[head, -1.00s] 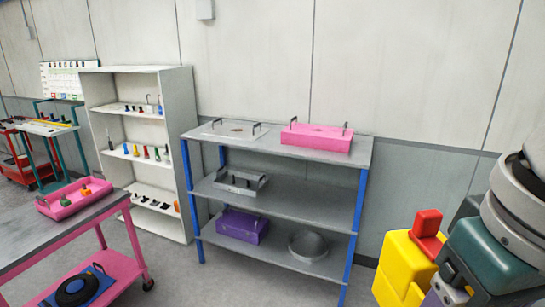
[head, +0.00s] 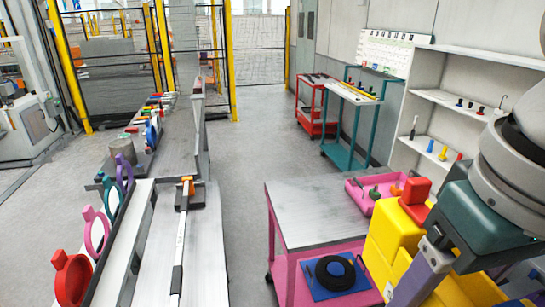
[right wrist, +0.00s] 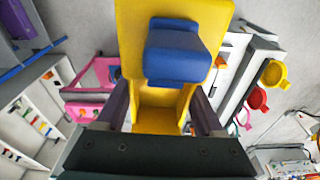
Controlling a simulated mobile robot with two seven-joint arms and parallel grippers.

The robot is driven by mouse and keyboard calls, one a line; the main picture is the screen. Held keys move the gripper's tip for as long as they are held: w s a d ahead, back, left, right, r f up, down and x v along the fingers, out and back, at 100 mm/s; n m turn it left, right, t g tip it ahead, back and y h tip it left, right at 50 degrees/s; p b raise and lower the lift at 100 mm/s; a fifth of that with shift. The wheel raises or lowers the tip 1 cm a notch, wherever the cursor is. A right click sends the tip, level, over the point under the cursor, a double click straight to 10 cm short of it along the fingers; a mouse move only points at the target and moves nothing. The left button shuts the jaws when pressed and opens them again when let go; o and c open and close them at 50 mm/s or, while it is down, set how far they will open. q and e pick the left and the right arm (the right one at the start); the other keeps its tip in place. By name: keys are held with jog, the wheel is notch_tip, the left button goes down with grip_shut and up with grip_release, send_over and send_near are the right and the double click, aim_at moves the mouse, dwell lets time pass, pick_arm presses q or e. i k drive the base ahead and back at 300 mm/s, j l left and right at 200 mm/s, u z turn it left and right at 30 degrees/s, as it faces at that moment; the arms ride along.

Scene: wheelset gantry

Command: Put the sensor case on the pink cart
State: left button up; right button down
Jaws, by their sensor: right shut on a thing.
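My right gripper (right wrist: 160,115) is shut on a yellow case, which I take to be the sensor case (right wrist: 205,15). The case has a blue block in the right wrist view. In the head view the case (head: 395,240) is at the lower right with a red block on top, and my right gripper (head: 430,265) partly covers it. The pink cart (head: 310,205) has a grey top and pink frame. The case overlaps the cart's right side in the picture; I cannot tell the gap between them. My left gripper is not in view.
A pink tray with small parts (head: 360,200) sits at the back right of the cart top; the rest of the top is clear. A black coil on a blue base (head: 335,270) lies on the lower shelf. A workbench (head: 205,250) stands left, across a clear aisle.

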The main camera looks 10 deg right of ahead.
aim_at(317, 215)
jog(key=i+z, duration=0.1)
jog(key=i, duration=0.5)
jog(key=i+j, duration=0.2)
jog(key=i, duration=0.45)
jog(key=i+j+z, duration=0.15)
jog(key=i, duration=0.45)
jog(key=i+j+z, duration=0.25)
jog(key=i+z, duration=0.25)
jog(key=i+j+z, duration=0.45)
jog(key=i+j, duration=0.1)
jog(key=i, duration=0.1)
